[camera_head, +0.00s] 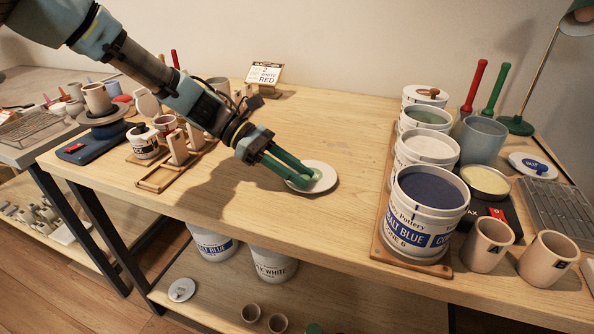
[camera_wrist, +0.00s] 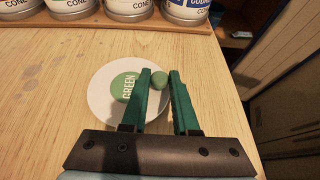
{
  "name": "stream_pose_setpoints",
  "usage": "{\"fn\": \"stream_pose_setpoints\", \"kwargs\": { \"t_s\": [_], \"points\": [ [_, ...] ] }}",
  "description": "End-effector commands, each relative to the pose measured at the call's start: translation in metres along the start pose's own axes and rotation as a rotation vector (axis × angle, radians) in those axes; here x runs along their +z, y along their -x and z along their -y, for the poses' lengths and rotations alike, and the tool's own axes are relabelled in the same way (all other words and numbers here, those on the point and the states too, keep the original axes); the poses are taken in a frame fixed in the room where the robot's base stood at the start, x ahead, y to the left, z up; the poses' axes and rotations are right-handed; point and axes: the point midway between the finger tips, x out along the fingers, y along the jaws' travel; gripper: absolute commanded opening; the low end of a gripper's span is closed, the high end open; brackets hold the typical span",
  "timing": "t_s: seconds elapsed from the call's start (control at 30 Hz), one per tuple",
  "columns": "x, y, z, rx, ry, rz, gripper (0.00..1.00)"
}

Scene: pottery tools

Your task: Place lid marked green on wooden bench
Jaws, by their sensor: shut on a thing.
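The lid marked green is a white disc (camera_head: 318,181) with a green round label and a green knob, on or just above the wooden bench (camera_head: 290,120) near its front middle. In the wrist view the lid (camera_wrist: 97,98) shows the word GREEN on its label. My gripper (camera_head: 312,178) reaches down over the lid from the left. In the wrist view its green fingers (camera_wrist: 160,84) are closed on the lid's small green knob (camera_wrist: 159,80). Whether the lid's underside touches the bench is hidden.
Several glaze buckets (camera_head: 427,205) stand in a row on a wooden tray at the right. A small sign (camera_head: 265,73) is at the back. Jars and wooden stands (camera_head: 170,155) are at the left. The middle of the bench is clear.

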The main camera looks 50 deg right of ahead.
Motion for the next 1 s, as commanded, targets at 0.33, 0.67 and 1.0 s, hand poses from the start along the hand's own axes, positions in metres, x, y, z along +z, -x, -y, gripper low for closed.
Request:
{"fn": "stream_pose_setpoints", "kwargs": {
  "t_s": [0.33,0.67,1.0],
  "points": [
    [-0.002,-0.001,0.000,0.001,0.001,0.000,0.51],
    [-0.001,0.000,0.000,0.001,0.000,0.000,0.58],
    [-0.002,0.049,-0.001,0.006,-0.001,-0.002,0.58]
  ]
}}
